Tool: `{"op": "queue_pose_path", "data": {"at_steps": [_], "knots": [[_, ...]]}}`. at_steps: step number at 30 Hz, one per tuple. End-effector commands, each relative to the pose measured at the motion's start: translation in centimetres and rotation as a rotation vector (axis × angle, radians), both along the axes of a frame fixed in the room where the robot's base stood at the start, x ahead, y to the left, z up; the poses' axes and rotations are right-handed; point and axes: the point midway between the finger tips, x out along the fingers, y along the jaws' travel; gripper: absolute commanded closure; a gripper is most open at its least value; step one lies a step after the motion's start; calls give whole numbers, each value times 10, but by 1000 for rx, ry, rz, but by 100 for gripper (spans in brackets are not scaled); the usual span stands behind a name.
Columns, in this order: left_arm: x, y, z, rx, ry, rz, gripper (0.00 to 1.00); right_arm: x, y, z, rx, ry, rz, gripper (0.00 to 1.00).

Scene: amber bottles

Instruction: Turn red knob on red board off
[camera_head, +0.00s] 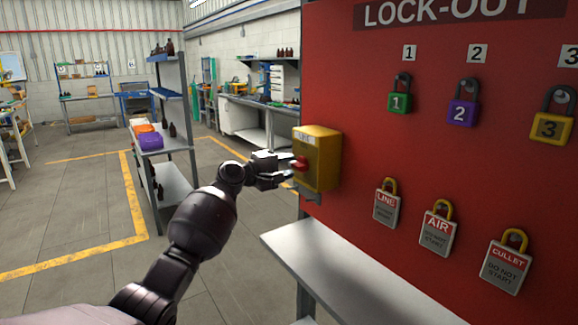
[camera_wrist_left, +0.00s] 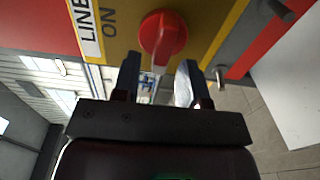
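The red board (camera_head: 345,100) with the title LOCK-OUT fills the right of the head view. A yellow box (camera_head: 322,158) is mounted at its left edge, with the red knob (camera_head: 300,164) on its left-facing side. In the left wrist view the red knob (camera_wrist_left: 163,36) sits beside a label (camera_wrist_left: 88,28) reading LINE and the word ON. My left gripper (camera_head: 284,170) is at the knob. Its two fingers (camera_wrist_left: 158,78) are spread apart below the knob in the wrist view, with a gap between them. Whether they touch it cannot be told. My right gripper is not in view.
Numbered padlocks (camera_head: 399,95) and hanging tags (camera_head: 387,206) are on the board. A grey shelf (camera_head: 335,270) juts out below it. A rack (camera_head: 165,135) with purple and orange items stands at left behind my arm. The floor (camera_head: 70,200) at left is clear.

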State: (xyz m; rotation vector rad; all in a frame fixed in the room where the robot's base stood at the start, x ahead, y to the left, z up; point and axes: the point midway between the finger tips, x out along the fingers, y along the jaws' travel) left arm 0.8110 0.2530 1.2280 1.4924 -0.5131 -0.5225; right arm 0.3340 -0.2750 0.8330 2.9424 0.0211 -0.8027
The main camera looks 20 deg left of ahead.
Motion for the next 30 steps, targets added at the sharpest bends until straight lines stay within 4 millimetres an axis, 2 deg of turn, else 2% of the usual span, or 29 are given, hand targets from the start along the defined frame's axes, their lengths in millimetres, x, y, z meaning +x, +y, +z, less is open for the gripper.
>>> {"op": "queue_pose_path", "data": {"at_steps": [15, 21, 30], "knots": [[-65, 52, 0, 2, -1, 2, 61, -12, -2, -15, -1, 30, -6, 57], [-75, 59, 1, 0, -1, 1, 61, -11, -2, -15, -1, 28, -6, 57], [-76, 60, 1, 0, -1, 1, 61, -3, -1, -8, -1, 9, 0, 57]]}}
